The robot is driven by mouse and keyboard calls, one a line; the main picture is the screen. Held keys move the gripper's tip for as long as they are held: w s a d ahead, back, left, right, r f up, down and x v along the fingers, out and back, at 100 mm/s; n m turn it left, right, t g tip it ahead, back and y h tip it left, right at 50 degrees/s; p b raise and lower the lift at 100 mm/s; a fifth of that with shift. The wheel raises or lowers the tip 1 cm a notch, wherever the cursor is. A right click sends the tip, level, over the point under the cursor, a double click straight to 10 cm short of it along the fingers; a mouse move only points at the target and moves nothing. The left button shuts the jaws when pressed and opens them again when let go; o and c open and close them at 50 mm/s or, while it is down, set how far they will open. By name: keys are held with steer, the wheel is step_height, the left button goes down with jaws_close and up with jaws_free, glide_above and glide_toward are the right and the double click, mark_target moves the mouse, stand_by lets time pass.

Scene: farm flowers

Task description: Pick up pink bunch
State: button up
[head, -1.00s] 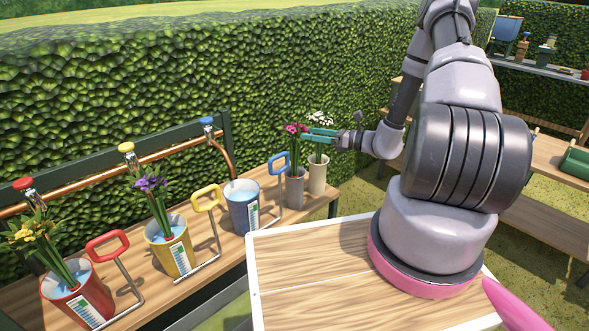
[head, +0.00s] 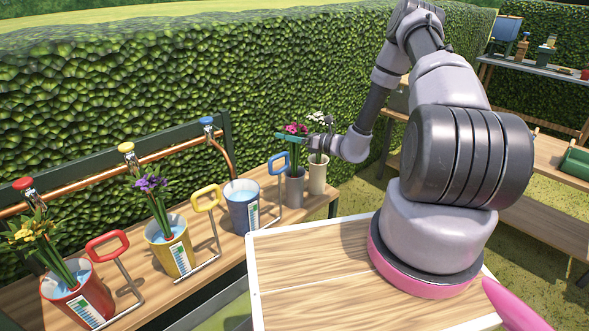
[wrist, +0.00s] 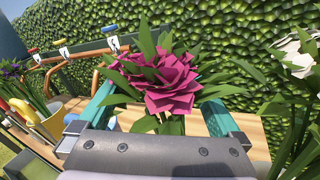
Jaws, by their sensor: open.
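The pink bunch (head: 295,129) stands in a grey vase (head: 294,187) toward the far end of the wooden bench. My gripper (head: 290,138) is at the bunch, level with the lower part of its blooms. In the wrist view the pink bunch (wrist: 160,84) fills the middle, with green leaves around it. The teal fingers of my gripper (wrist: 158,100) are apart, one on each side of the bunch. Their tips are partly hidden by leaves and petals. The stems and the vase are mostly hidden in the wrist view.
A white bunch (head: 319,122) in a cream vase (head: 317,174) stands close on the right. A blue bucket (head: 242,206), a yellow bucket (head: 172,252) with purple flowers and a red bucket (head: 76,296) with yellow flowers stand along the bench. The hedge rises behind.

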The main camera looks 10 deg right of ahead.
steer(key=shift+w+a, duration=0.25)
steer(key=shift+a, duration=0.1)
jaws_close()
steer(key=shift+r, duration=0.1)
step_height(320, 180, up, 18)
stand_by(0.5)
steer(key=shift+r, duration=1.15)
